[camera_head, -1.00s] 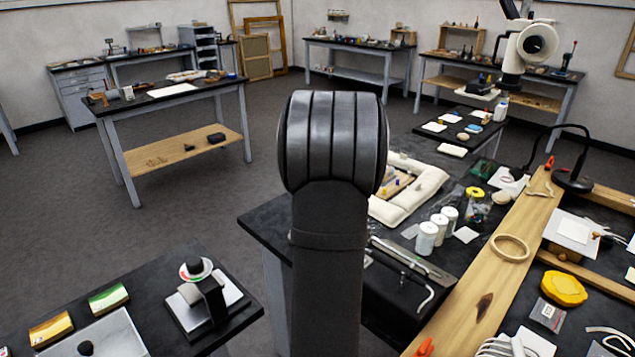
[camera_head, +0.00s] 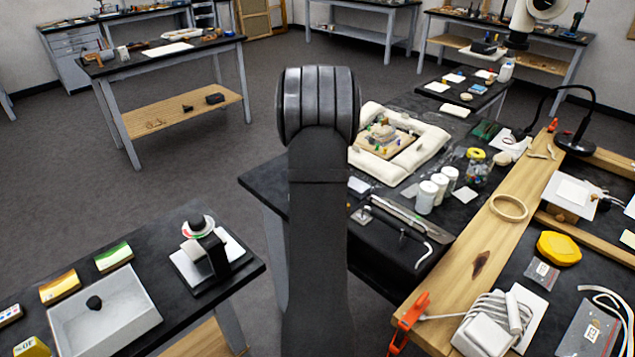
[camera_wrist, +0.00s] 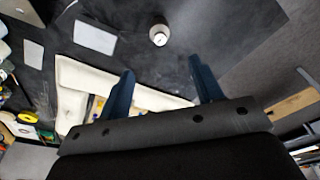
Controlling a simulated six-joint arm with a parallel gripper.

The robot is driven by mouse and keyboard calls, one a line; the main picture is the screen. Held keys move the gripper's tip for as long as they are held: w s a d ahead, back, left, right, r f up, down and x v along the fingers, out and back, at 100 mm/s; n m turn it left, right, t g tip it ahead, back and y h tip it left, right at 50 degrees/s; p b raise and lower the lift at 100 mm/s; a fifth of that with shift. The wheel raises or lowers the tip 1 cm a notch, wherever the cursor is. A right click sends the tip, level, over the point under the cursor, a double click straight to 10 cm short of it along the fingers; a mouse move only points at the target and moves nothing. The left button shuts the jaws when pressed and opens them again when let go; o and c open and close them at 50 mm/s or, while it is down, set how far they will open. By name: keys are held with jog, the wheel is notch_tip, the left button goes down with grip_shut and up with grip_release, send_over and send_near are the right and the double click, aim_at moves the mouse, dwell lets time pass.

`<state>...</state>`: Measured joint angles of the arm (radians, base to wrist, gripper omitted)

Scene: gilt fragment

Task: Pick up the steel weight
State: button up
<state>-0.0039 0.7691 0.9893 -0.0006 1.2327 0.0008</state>
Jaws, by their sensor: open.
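A small round pale metallic piece, which looks like the steel weight (camera_wrist: 158,36), stands on the dark tabletop (camera_wrist: 225,45) in the wrist view. My gripper (camera_wrist: 160,65) is open, with its two blue fingers spread apart and nothing between them. The weight appears beyond the fingertips, roughly in line with the gap and clear of both fingers. In the head view my arm covers part of the dark table, its fingers are hidden, and I cannot make out the weight there.
A white padded cushion frame (camera_head: 437,142) surrounds a fragment on the table. White jars (camera_head: 427,197), a long metal tool (camera_head: 405,218) and a wooden beam (camera_head: 482,258) lie to the right. In the wrist view, a white card (camera_wrist: 95,37) lies left of the weight; the tabletop right of it is clear.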

jog(key=f, duration=0.4)
jog(key=w+f, duration=0.1)
jog(key=f, duration=0.4)
jog(key=w+f, duration=0.1)
jog(key=f, duration=0.4)
jog(key=shift+f, duration=0.1)
jog(key=c, duration=1.1)
